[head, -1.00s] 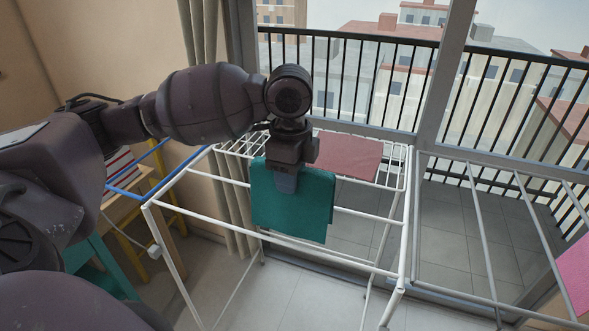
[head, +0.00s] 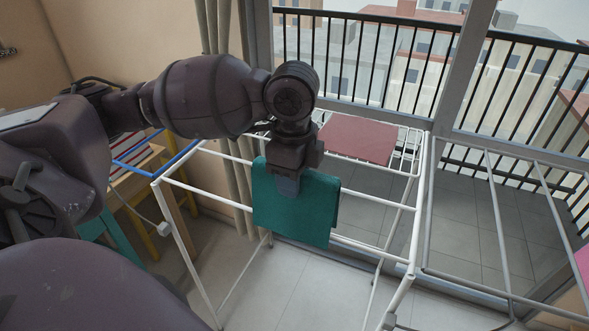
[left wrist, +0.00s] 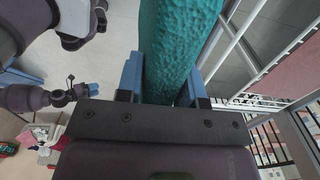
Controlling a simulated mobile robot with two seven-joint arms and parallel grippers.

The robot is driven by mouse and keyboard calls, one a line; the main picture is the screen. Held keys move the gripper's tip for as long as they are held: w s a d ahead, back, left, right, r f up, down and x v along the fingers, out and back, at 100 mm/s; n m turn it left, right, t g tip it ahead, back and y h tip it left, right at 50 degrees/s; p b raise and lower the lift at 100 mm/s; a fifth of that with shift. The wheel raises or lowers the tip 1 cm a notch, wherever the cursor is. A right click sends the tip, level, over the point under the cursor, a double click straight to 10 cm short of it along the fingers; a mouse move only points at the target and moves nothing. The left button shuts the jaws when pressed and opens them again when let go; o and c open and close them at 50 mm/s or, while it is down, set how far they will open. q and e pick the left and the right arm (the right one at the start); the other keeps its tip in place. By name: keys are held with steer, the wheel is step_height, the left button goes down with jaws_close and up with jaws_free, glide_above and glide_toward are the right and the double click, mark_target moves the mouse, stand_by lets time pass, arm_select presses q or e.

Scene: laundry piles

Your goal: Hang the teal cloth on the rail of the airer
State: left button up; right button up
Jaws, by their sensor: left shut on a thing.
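The teal cloth (head: 300,215) hangs folded from my left gripper (head: 287,186) in the middle of the head view. My left gripper is shut on its top edge. The white airer (head: 412,240) stands around and below the cloth. One of its rails (head: 378,200) lines up with the cloth's upper part and is hidden there; I cannot tell whether the cloth lies over it or in front. In the left wrist view the cloth (left wrist: 178,45) runs between the blue fingers. My right gripper (left wrist: 85,91) shows small there, its opening unclear; it is outside the head view.
A dusty red cloth (head: 358,138) lies on the airer's far rack. A pink cloth (head: 582,262) shows at the right edge, near grey rails (head: 490,200). A balcony railing (head: 420,70) stands behind glass. A yellow-legged stand (head: 145,235) is at left.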

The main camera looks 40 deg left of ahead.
mark_target(294, 215)
arm_select(q)
steer(key=shift+f, duration=1.45)
steer(key=shift+f+b, duration=0.95)
steer(key=shift+f, duration=3.4)
arm_select(e)
steer(key=shift+w+a+f, duration=0.2)
steer(key=shift+w+f, duration=0.3)
steer(key=shift+f, duration=0.05)
arm_select(q)
steer(key=o, duration=1)
steer(key=shift+o, duration=0.2)
arm_select(e)
steer(key=shift+s+d+f, duration=0.1)
steer(key=shift+s+f, duration=0.3)
steer(key=shift+s, duration=0.1)
